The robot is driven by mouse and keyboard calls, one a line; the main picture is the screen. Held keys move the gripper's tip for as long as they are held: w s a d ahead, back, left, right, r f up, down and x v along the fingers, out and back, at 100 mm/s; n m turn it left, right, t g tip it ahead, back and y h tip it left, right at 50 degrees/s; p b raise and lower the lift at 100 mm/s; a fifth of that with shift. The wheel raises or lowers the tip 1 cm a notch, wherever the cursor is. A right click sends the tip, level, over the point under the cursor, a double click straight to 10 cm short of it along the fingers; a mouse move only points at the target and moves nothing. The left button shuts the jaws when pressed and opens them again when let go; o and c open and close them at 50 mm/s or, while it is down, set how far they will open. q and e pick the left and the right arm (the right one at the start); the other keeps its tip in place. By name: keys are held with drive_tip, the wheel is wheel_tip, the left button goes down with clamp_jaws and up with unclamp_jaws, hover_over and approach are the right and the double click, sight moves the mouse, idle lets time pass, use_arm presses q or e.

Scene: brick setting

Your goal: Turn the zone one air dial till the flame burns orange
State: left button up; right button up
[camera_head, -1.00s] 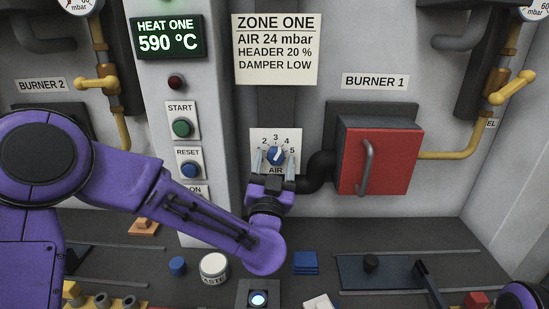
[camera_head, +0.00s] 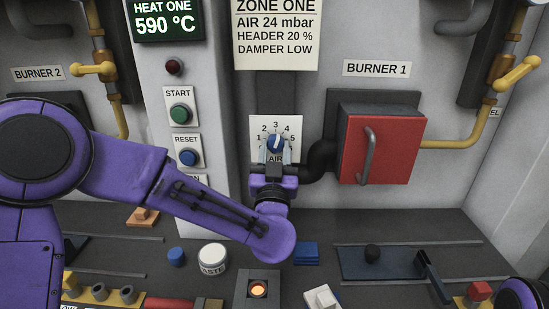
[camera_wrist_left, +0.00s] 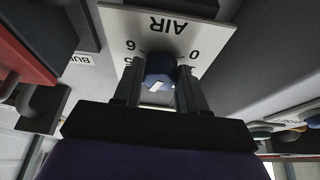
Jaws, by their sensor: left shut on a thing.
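The blue air dial (camera_head: 275,142) is on a white scale plate marked AIR (camera_head: 293,155), below the zone one card. Its pointer is near 3 in the head view. My left gripper (camera_head: 275,153) is shut on the dial from below; the wrist view shows both fingers (camera_wrist_left: 160,88) against the sides of the blue knob (camera_wrist_left: 160,68). A round window (camera_head: 258,290) in a dark block on the bench glows orange. The zone one card (camera_head: 277,35) reads air 24 mbar. My right gripper is not in view.
The red burner 1 door (camera_head: 400,150) with its grey handle is right of the dial. Start (camera_head: 180,113) and reset (camera_head: 187,157) buttons are on the pillar at left. A paste tin (camera_head: 212,258) and blue pieces (camera_head: 306,253) lie on the bench below my arm.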

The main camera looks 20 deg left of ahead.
use_arm(q)
drive_tip(key=n+y+b, duration=0.1)
drive_tip(key=n, duration=0.1)
drive_tip(key=n+y+b, duration=0.1)
drive_tip(key=n, duration=0.1)
drive_tip(key=shift+d+f+g, duration=0.1)
drive_tip(key=shift+d+g, duration=0.05)
drive_tip(key=shift+g, duration=0.15)
drive_tip(key=shift+n+g+y+b, duration=0.35)
drive_tip(key=shift+n+y, duration=0.25)
drive_tip(key=shift+n, duration=0.8)
drive_tip(key=o, duration=1.1)
drive_tip(key=shift+c, duration=0.2)
